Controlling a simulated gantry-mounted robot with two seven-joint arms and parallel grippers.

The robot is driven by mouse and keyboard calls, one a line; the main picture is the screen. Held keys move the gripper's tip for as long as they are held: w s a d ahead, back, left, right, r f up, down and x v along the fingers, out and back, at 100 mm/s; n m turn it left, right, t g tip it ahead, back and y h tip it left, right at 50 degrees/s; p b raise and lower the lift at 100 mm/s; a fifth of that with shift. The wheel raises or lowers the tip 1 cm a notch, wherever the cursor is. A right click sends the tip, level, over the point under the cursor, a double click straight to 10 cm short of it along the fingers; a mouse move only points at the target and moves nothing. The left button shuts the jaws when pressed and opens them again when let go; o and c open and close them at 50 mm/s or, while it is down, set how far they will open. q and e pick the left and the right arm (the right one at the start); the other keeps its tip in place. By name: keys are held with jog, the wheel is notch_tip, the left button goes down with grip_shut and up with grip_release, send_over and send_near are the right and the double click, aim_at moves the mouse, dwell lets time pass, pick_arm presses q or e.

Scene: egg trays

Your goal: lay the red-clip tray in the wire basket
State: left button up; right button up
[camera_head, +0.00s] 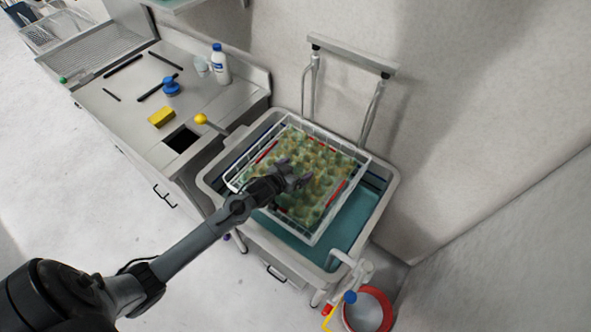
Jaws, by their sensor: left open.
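The red-clip tray (337,191), filled with greenish-brown eggs, lies inside the white wire basket (312,241). Red clips show along its left and right edges. The basket sits over the basin with teal water at the centre. My left gripper (297,169) is open above the tray's middle, with its fingers pointing right. I see no egg or clip between its fingers. Whether the fingertips touch the eggs is hard to tell. My left forearm hides the near-left part of the basket and tray. My right gripper is not in view.
A grey counter at the left holds a white bottle (220,64), a blue-capped item (171,87), a yellow sponge (161,117) and dark bars. A metal rail frame (351,55) stands behind the basin (388,200). A red-rimmed bucket (386,303) stands on the floor at lower right.

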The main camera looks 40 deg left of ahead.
pick_arm(q)
jog(key=shift+r, duration=0.15)
jog(key=a+v, duration=0.1)
jog(key=v, duration=1)
jog(key=s+d+m+g, duration=0.1)
jog(key=s+d+g, duration=0.3)
jog(key=s+d, duration=0.3)
jog(key=s+d+m+g+h, duration=0.1)
jog(key=s+d+g, duration=0.3)
jog(key=s+d, duration=0.3)
jog(key=s, duration=0.5)
jog(key=shift+s+m+g+p, duration=0.25)
jog(key=shift+m+g+p, duration=0.05)
jog(key=shift+m+p, duration=0.1)
jog(key=shift+r, duration=0.15)
notch_tip(320, 180, up, 17)
jog(key=p, duration=1.7)
